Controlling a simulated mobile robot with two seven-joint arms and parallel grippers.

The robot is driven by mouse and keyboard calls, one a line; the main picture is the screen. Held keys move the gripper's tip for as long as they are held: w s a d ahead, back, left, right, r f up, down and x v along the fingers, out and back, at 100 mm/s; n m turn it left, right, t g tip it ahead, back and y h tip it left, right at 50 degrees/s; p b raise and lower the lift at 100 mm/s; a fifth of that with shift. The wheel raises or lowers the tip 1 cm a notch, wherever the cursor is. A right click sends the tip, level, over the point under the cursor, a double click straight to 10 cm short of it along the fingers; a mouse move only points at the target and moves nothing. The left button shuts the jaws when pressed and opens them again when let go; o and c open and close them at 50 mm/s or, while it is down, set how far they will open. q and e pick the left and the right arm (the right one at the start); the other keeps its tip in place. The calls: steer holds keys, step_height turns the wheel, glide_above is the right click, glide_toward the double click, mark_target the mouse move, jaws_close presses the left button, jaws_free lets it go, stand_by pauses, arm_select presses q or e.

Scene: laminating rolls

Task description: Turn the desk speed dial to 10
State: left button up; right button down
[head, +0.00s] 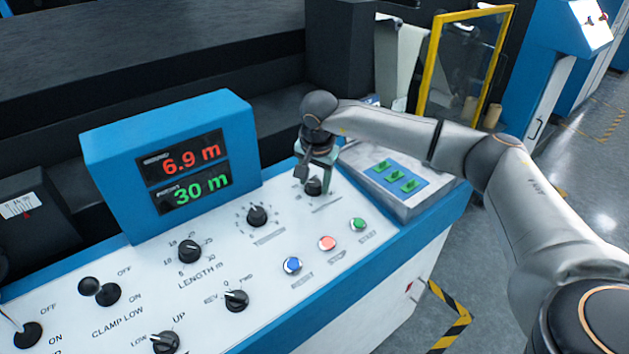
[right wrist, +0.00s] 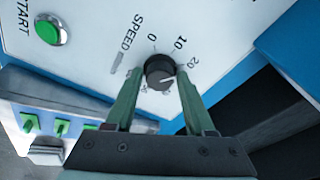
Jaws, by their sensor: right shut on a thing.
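The speed dial (right wrist: 160,69) is a round black knob on the white desk panel, printed SPEED, with 0, 10 and 20 legible around it. Its other marks are partly hidden by my fingers. A pale pointer line on the knob points toward the lower right in the right wrist view, away from the 10. My right gripper (right wrist: 159,76) has one green finger on each side of the knob and is shut on it. In the head view the dial (head: 314,187) shows below the right gripper (head: 316,170). My left gripper is not in view.
Green (head: 358,224), red (head: 327,243) and blue (head: 292,265) buttons lie in front of the dial. Another black knob (head: 257,215) stands to its left. A blue display box (head: 110,160) reads 6.9 m and 30 m. A raised switch box (head: 400,180) stands right of the dial.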

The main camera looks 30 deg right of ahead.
steer(key=n, duration=0.7)
steer(key=shift+t+y+b, duration=0.3)
steer(key=shift+y+b, duration=0.05)
steer(key=shift+y, duration=0.05)
stand_by(0.3)
steer(key=shift+c, duration=2.2)
jaws_free()
steer(key=b+v, duration=0.1)
steer(key=v, duration=1.1)
steer(key=shift+s+r, duration=0.2)
steer(key=shift+r, duration=0.05)
